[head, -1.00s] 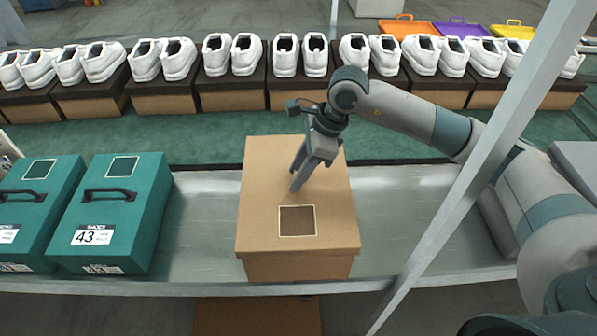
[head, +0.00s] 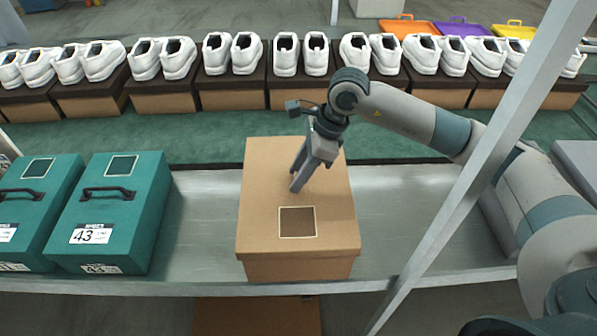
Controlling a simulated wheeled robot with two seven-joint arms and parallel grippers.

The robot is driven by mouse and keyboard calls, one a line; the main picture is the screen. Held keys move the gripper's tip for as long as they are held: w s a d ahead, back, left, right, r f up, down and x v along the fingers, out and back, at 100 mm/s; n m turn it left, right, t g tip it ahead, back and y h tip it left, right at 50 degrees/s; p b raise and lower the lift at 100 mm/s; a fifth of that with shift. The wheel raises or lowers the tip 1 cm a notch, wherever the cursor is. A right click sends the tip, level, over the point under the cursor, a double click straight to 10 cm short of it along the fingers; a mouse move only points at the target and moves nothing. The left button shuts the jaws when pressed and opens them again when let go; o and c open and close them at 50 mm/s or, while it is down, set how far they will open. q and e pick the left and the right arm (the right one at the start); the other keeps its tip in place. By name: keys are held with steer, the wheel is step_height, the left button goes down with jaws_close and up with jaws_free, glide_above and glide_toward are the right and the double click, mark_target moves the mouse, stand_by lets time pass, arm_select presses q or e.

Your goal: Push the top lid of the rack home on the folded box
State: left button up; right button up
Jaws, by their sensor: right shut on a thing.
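A brown cardboard box (head: 298,267) stands upright on the grey metal shelf, with its brown lid (head: 262,190) on top. The lid looks level and its rim overlaps the box walls. A dark square with a pale outline is on the lid's near part. My right gripper (head: 296,186) points down at the lid's middle, its fingertips at or just above the surface. The fingers look close together; what lies between them is too small to make out. My left gripper is not in view.
Two teal boxes with handles (head: 110,215) stand left on the shelf (head: 205,225). A slanting grey post (head: 480,170) crosses the right side. Behind, white shoes on brown boxes line a green belt (head: 200,138). Shelf space either side of the brown box is free.

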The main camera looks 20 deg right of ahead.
steer(key=shift+s+d+f+b, duration=0.1)
steer(key=shift+d+f+b, duration=0.2)
steer(key=shift+f+b, duration=0.2)
